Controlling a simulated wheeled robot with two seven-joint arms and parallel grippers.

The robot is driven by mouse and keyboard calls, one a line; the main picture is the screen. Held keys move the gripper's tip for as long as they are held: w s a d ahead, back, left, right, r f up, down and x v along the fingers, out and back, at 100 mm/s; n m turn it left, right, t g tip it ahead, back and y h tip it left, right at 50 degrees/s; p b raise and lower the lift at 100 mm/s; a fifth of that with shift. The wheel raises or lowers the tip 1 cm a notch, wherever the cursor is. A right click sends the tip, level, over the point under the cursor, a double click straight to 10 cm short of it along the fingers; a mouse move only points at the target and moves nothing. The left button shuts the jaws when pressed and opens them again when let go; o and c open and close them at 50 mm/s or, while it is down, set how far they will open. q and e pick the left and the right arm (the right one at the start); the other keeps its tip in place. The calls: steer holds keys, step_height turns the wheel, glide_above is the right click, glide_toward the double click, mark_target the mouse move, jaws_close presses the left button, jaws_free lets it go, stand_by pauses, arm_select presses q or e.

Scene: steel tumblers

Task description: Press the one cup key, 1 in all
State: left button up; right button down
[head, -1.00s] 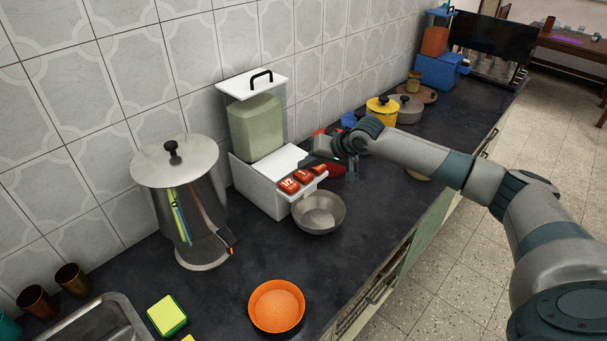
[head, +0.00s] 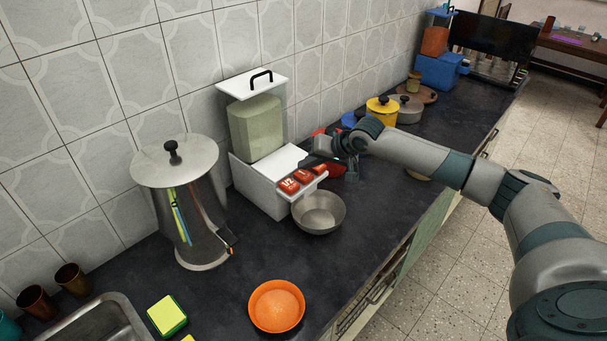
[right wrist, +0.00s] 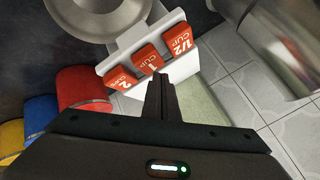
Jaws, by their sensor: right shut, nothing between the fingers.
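A white dispenser (head: 262,190) stands against the wall with a pale green-filled hopper. Its front ledge carries three red keys: a 1/2 cup key (head: 289,185), the one cup key (head: 303,176) and a 2 cups key (head: 318,168). In the right wrist view the one cup key (right wrist: 147,57) sits between the other two. My right gripper (head: 308,163) is shut and empty just behind the keys. Its tips (right wrist: 159,76) appear right at the one cup key's edge; I cannot tell whether they touch it. My left gripper is out of view.
A steel bowl (head: 319,211) stands below the keys. A steel urn (head: 180,190) is to the left, and an orange bowl (head: 276,305) is in front. Pots (head: 382,110) stand behind my right arm. Dark counter (head: 365,220) is clear right of the bowl.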

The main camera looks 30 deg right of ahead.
mark_target(307, 176)
steer(key=shift+f, duration=0.4)
steer(key=shift+f, duration=0.9)
stand_by(1.7)
steer(key=shift+r, duration=0.1)
steer(key=shift+r+p, duration=1.2)
steer(key=shift+p, duration=0.1)
steer(key=shift+r, duration=0.1)
step_height(307, 176, up, 5)
steer(key=p, duration=0.5)
stand_by(0.6)
